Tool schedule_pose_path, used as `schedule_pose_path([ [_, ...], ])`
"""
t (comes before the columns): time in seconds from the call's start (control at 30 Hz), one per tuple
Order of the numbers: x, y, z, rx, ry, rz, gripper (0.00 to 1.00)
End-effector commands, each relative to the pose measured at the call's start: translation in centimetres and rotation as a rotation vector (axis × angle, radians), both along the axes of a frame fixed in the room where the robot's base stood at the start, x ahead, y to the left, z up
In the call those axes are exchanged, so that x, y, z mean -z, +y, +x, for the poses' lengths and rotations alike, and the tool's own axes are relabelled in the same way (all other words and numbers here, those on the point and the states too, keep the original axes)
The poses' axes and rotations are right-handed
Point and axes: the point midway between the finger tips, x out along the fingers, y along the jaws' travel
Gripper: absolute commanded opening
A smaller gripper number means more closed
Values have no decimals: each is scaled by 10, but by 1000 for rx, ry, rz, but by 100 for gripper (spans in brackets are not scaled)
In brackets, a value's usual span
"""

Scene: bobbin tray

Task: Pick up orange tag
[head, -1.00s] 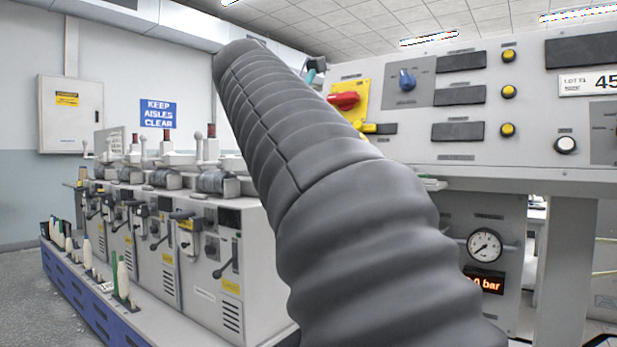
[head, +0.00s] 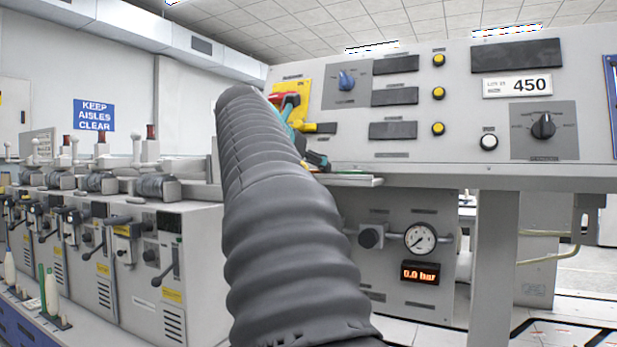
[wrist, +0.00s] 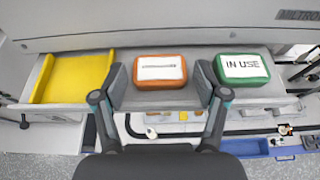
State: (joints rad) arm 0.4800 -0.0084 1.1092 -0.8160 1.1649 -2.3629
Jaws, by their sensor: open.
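The orange tag (wrist: 160,72) lies on a grey ledge in the wrist view, with a white label whose print is too small to read. My gripper (wrist: 161,84) is open and empty, its two dark-tipped fingers to the left and right of the orange tag's near part. I cannot tell their height above the ledge. A green tag reading "IN USE" (wrist: 241,68) lies just right of it, close to the right finger. In the head view my arm hides much of this area; only part of my gripper (head: 305,140) shows, and I cannot make out the orange tag.
A yellow tray (wrist: 75,77) sits left of the tags. The ledge (wrist: 200,97) runs below an upright panel. In the head view, a control panel (head: 420,110) with knobs and buttons stands behind the arm, a pressure gauge (head: 420,238) below it, and machines (head: 140,250) left.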

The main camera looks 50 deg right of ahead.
Motion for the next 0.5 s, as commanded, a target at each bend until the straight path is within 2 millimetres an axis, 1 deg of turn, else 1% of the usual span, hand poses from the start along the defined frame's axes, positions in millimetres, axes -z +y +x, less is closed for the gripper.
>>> schedule_pose_path([
  [0.1, 2, -4, 2, -1, 0, 0, 73],
  [0.27, 2, -4, 2, -1, 0, 0, 73],
  [0.3, 2, -4, 2, -1, 0, 0, 70],
  [0.37, 2, -4, 2, -1, 0, 0, 55],
  [0.4, 2, -4, 2, -1, 0, 0, 45],
  [0.43, 2, -4, 2, -1, 0, 0, 38],
  [0.5, 2, -4, 1, -1, 0, 0, 37],
])
